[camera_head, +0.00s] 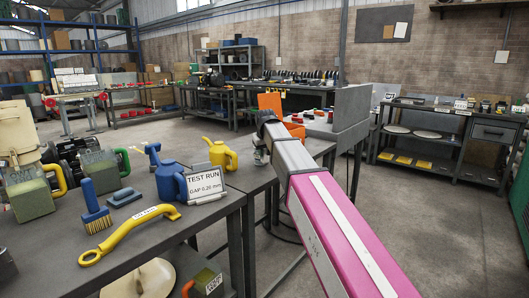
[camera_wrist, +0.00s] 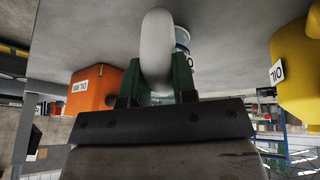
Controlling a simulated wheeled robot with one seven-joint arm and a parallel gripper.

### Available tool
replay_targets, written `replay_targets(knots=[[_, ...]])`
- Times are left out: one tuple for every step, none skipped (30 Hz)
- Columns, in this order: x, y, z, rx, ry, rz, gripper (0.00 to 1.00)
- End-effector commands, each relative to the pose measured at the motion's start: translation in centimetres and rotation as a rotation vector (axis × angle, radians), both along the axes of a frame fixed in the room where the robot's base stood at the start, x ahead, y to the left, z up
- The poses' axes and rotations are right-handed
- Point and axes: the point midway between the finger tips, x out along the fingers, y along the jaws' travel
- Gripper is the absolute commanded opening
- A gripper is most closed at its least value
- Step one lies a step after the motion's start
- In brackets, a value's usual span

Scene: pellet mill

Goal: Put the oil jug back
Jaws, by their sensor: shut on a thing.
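My gripper (camera_wrist: 160,85) shows in the wrist view with its green fingers shut on a pale grey, rounded handle (camera_wrist: 157,45). Behind the handle is part of a white and blue container (camera_wrist: 182,40) with a partly hidden label; I cannot tell whether they are one jug. A yellow jug (camera_wrist: 300,75) labelled OIL is at the right, apart from my fingers. My arm hides most of the held thing there.
An orange container (camera_wrist: 95,88) is left of my fingers in the wrist view. Open floor lies behind.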

Motion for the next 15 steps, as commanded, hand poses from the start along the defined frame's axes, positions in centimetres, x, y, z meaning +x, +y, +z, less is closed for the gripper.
replay_targets(knots=[[0.01, -0.01, -0.02, 0.0, -0.001, 0.0, 0.0], [0.01, -0.02, -0.05, 0.001, -0.001, 0.0, 0.0], [0.01, -0.02, -0.13, 0.002, 0.0, 0.0, 0.0], [0.02, -0.04, -0.19, 0.004, 0.001, 0.001, 0.0], [0.02, -0.05, -0.26, 0.005, 0.001, 0.0, 0.0], [0.03, -0.05, -0.31, 0.006, 0.001, 0.001, 0.0], [0.04, -0.05, -0.32, 0.006, 0.001, 0.001, 0.0], [0.03, -0.04, -0.32, 0.006, 0.001, 0.001, 0.0], [0.03, -0.04, -0.3, 0.007, 0.001, 0.001, 0.0], [0.03, -0.04, -0.3, 0.007, 0.001, 0.001, 0.0], [0.04, -0.03, -0.3, 0.007, 0.001, 0.001, 0.0], [0.04, -0.03, -0.3, 0.007, 0.001, 0.001, 0.29], [0.04, -0.03, -0.3, 0.006, 0.001, 0.001, 0.39], [0.03, -0.04, -0.3, 0.006, 0.001, 0.001, 0.49], [0.03, -0.04, -0.3, 0.006, 0.001, 0.001, 0.56]])
